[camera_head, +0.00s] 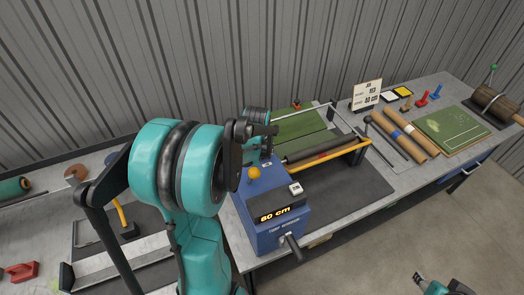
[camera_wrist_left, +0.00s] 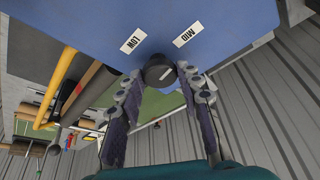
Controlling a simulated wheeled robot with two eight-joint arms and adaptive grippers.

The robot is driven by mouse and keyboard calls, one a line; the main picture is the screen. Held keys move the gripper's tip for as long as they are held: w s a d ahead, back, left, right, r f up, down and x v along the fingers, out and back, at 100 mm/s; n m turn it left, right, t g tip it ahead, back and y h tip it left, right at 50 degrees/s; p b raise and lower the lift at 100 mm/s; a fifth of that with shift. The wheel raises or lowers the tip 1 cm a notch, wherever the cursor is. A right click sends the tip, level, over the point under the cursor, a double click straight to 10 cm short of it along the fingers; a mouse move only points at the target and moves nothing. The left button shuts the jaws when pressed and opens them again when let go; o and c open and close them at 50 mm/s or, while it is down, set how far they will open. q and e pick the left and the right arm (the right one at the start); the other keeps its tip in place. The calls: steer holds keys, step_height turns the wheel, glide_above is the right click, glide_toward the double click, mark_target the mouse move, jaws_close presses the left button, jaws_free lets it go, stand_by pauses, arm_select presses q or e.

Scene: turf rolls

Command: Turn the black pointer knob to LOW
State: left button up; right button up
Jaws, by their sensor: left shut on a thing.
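The black pointer knob (camera_wrist_left: 158,70) sticks out of the blue face of the turf winder in the left wrist view. A short white line shows on its end. A LOW label (camera_wrist_left: 133,40) and a MID label (camera_wrist_left: 186,35) are on the blue face beside it. My left gripper (camera_wrist_left: 161,78) has one finger on each side of the knob and is shut on it. In the head view the blue winder (camera_head: 270,205) stands on the bench, and my left arm hides the knob. My right gripper (camera_head: 441,286) is partly in view at the bottom right edge, its jaws unclear.
A dark roller (camera_head: 315,148) and yellow bar (camera_head: 335,153) extend right. Brown rolls (camera_head: 398,132) and a green turf piece (camera_head: 450,128) lie farther right.

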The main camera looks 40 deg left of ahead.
arm_select(q)
steer(key=n, duration=0.1)
steer(key=n+y+b, duration=0.1)
steer(key=n, duration=0.1)
steer(key=shift+w+d+f+n+g, duration=0.1)
steer(key=shift+d+n+g, duration=0.1)
steer(key=shift+n+g, duration=0.15)
steer(key=n, duration=0.2)
steer(key=n+g+y+b, duration=0.1)
steer(key=n, duration=0.1)
steer(key=shift+w+n+g, duration=0.15)
steer(key=shift+n+g, duration=0.1)
steer(key=n+g+b, duration=0.1)
steer(key=n, duration=0.3)
steer(key=shift+w+g, duration=0.1)
steer(key=shift+g, duration=0.3)
steer(key=shift+w+n+g+b, duration=0.1)
steer(key=shift+n+g+b, duration=0.4)
steer(key=shift+n, duration=1.2)
steer(key=o, duration=1.2)
steer(key=shift+c, duration=0.2)
